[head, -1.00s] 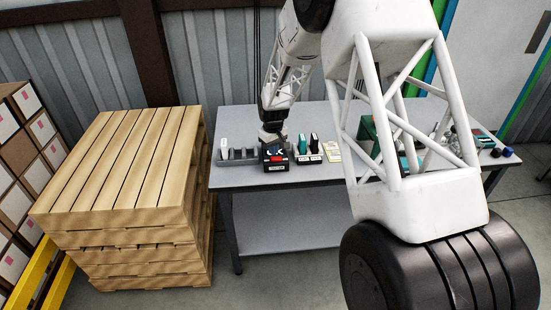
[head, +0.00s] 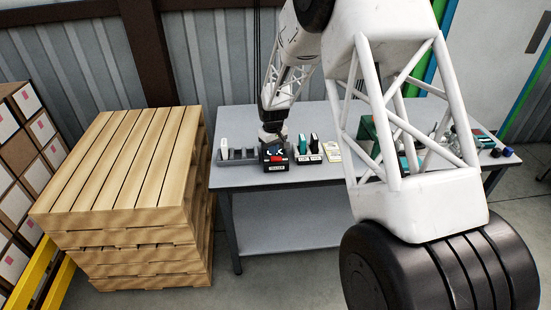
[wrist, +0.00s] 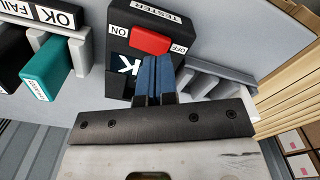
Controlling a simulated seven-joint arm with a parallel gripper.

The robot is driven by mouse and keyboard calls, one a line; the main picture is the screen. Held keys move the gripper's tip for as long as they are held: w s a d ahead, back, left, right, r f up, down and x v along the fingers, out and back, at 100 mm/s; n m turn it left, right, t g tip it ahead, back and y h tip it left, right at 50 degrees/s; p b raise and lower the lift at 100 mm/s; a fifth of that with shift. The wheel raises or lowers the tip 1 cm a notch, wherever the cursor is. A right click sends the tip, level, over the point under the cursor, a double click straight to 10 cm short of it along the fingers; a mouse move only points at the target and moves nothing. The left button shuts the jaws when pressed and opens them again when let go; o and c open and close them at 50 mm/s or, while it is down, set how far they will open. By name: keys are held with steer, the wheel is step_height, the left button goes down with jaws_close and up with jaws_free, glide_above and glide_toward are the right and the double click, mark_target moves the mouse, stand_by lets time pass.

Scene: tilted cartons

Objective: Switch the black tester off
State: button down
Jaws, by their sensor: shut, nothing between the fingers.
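The black tester (head: 276,164) stands near the front edge of the grey table, in the head view. In the wrist view the tester (wrist: 122,72) fills the top middle, with its red switch (wrist: 150,40) between an ON label at the left and an OFF label at the right. My gripper (wrist: 155,60) is shut and empty. Its blue fingertips are right at the near edge of the red switch, over the tester's face; whether they touch it I cannot tell. The fingers partly cover the tester's display. Which way the switch is set is not clear.
A grey rack (head: 238,155) stands close at the tester's left in the head view. A holder with teal and black pieces (head: 308,150) is at its right, then a pale card (head: 332,151). Stacked wooden pallets (head: 120,170) stand left of the table (head: 240,180).

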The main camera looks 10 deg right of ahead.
mark_target(273, 158)
steer(key=shift+f, duration=1.25)
stand_by(1.4)
steer(key=shift+r, duration=3.5)
